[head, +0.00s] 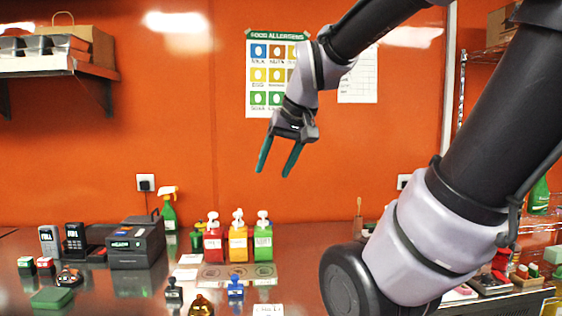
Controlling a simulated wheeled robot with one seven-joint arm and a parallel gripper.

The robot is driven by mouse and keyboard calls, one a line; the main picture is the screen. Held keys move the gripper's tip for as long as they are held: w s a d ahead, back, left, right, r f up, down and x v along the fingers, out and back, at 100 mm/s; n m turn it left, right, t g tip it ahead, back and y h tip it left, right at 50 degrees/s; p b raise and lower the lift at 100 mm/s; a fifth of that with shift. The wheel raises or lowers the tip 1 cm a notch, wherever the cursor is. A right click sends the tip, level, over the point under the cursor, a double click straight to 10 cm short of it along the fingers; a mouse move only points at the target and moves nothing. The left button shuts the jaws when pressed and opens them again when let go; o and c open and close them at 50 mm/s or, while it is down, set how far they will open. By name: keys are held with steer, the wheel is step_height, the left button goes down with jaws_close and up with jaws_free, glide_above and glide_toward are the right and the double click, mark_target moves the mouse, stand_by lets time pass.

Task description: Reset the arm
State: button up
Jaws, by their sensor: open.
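My arm reaches in from the right side of the head view, raised and bent above the counter. My gripper (273,174) hangs at the end of it with its two green fingers pointing down. The fingers are apart with nothing between them. The gripper is in the air in front of the orange wall, well above the pump bottles, and touches nothing. My arm hides part of the wall poster and the counter's right part.
Red (213,240), yellow (238,240) and green (263,240) pump bottles stand on the dark counter (110,291). A black printer (136,245) and card terminals (75,240) stand left. A shelf with boxes (60,66) hangs upper left. Racks stand at right.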

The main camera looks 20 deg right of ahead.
steer(key=s+m, duration=0.1)
steer(key=s+r+m, duration=0.1)
steer(key=s, duration=0.1)
steer(key=shift+s+r+t, duration=0.1)
steer(key=shift+t, duration=0.3)
stand_by(1.7)
